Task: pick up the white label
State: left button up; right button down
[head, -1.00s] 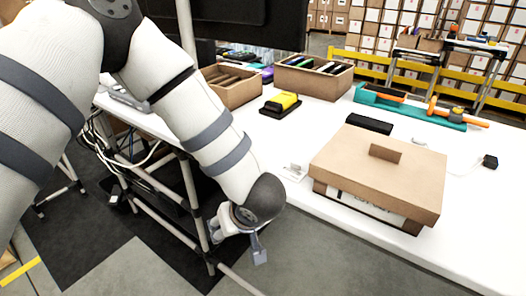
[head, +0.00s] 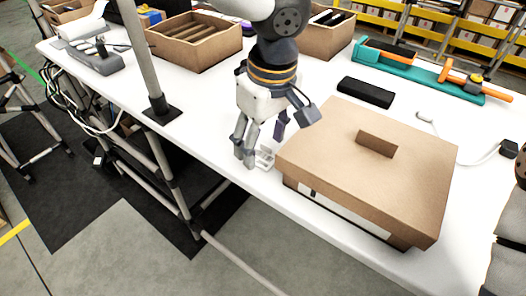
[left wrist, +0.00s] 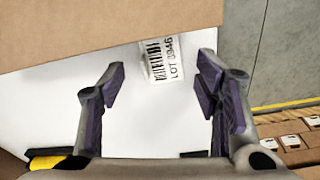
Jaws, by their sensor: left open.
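The white label (left wrist: 163,58) shows in the left wrist view with a barcode and "LOT 0946" in black print. It lies on the white table (left wrist: 50,105) close beside the cardboard carton (left wrist: 100,25). In the head view it is a small pale piece (head: 266,157) left of the carton (head: 370,170), partly hidden by my fingers. My left gripper (head: 259,150) is open and points down above the table beside it. In the left wrist view the open fingers (left wrist: 162,76) stand on both sides of the label's line, with nothing between them. My right gripper is out of view.
The brown-lidded carton stands immediately right of the left gripper. A black block (head: 366,92) and a teal tray (head: 430,72) lie behind. An open box (head: 195,40) and a metal post (head: 142,50) stand left. The table's front edge is close.

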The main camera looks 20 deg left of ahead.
pick_arm(q)
jog(key=shift+w+f, duration=0.1)
jog(key=shift+f, duration=0.6)
jog(key=shift+c, duration=0.4)
grip_shut()
